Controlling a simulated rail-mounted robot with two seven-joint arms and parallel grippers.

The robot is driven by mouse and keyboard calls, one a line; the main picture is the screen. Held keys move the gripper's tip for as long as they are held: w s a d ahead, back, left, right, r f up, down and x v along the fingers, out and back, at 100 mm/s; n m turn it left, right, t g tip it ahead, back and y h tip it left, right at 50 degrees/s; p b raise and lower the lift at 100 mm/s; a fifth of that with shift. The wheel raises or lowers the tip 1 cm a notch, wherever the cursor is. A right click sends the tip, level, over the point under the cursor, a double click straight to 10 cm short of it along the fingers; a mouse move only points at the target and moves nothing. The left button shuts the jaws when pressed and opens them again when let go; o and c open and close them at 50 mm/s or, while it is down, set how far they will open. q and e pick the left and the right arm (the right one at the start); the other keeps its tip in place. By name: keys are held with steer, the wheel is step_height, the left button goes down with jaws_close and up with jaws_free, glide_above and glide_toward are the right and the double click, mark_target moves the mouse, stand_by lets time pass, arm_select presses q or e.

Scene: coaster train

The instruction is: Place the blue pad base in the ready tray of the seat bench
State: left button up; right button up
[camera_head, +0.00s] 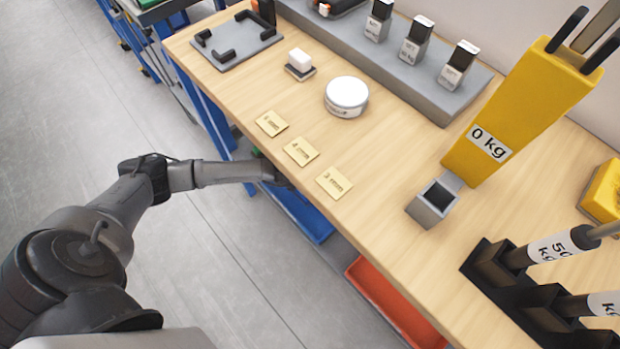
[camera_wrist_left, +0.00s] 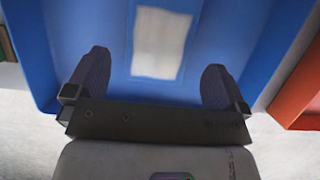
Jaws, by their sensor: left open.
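My left arm reaches in from the left in the head view and goes under the bench's front edge, which hides the gripper there. In the left wrist view my left gripper (camera_wrist_left: 157,62) is open, its two fingers apart over a blue tray (camera_wrist_left: 112,20). A white rectangle (camera_wrist_left: 161,43) shows in that tray between the fingers, and nothing is held. The blue tray also shows below the bench in the head view (camera_head: 303,217). I cannot make out a blue pad base or tell which tray is the ready tray. My right gripper is not in view.
A red tray (camera_head: 395,300) sits right of the blue one, also in the left wrist view (camera_wrist_left: 302,95). The wooden bench (camera_head: 300,105) holds yellow cards, a round white item (camera_head: 346,95), a grey bracketed plate (camera_head: 237,52) and a yellow 0 kg block (camera_head: 515,105).

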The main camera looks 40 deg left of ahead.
arm_select(q)
steer(key=p+v, duration=0.2)
steer(key=v, duration=0.4)
steer(key=s+d+r+n+t+h, duration=0.1)
steer(key=d+r+n+t+h, duration=0.1)
steer(key=d+r+h, duration=0.6)
steer(key=s+d+r+n+t+h, duration=0.15)
steer(key=d+h, duration=0.25)
steer(key=d, duration=0.7)
step_height(320, 180, up, 10)
steer(key=a+n+t+y, duration=0.2)
steer(key=n+t+y, duration=0.1)
steer(key=n+t, duration=0.8)
steer(key=s+a+f+n+g+y, duration=0.2)
steer(key=a+f+n+y, duration=0.1)
steer(key=a+n+y, duration=0.4)
steer(key=s+a+f+n+g+y, duration=0.1)
steer(key=a+f+n+g+y, duration=0.3)
steer(key=n, duration=0.6)
steer(key=s+d+f+n+g+h, duration=0.1)
steer(key=s+f+g, duration=0.2)
steer(key=s, duration=0.5)
steer(key=s+d+f+n+g, duration=0.2)
steer(key=s+f+g, duration=0.2)
steer(key=s, duration=0.5)
steer(key=shift+d+g+h, duration=0.2)
steer(key=shift+g+h, duration=0.2)
steer(key=shift+g, duration=0.85)
